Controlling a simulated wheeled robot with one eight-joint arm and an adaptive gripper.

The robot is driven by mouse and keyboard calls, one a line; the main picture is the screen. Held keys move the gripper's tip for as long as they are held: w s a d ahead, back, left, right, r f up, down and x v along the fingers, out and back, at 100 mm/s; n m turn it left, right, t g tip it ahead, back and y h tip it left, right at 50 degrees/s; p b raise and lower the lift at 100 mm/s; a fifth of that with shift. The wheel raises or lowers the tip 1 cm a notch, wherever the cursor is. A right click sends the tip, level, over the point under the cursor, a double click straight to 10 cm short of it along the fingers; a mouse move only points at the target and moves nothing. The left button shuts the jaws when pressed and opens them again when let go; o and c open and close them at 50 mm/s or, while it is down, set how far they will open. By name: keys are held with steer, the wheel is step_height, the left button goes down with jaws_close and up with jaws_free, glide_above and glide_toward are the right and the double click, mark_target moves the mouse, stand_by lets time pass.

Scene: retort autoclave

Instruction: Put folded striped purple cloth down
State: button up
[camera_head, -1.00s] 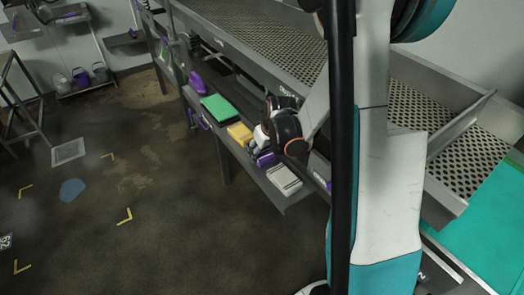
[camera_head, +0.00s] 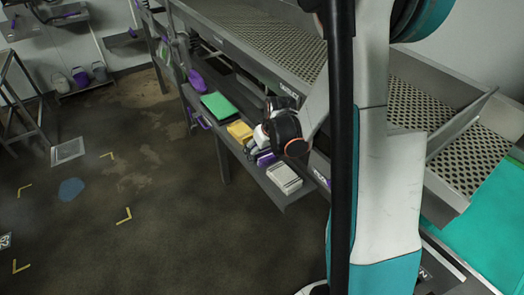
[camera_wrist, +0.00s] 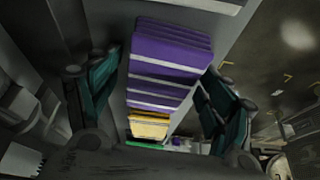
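The folded striped purple cloth (camera_wrist: 170,55) shows in the wrist view as purple layers with pale stripes. It lies on the grey shelf, between my two fingers in the picture. My gripper (camera_wrist: 160,90) has its dark green fingers spread wide, one on each side of the cloth. A gap shows at the left finger; the right finger is close to the cloth's edge, and contact cannot be told. In the head view the purple cloth (camera_head: 265,158) shows only as a small patch under my wrist, which hides much of it.
A yellow cloth (camera_head: 239,132) and a green cloth (camera_head: 221,107) lie farther along the shelf, with a pale grey stack (camera_head: 284,178) at its near end. Perforated metal trays (camera_head: 255,45) stand above the shelf. The floor to the left is open.

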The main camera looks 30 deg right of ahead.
steer(key=shift+r+p, duration=0.35)
steer(key=shift+r, duration=0.05)
steer(key=p+v, duration=0.4)
steer(key=v, duration=1)
steer(key=shift+w+p, duration=0.15)
steer(key=shift+p, duration=0.15)
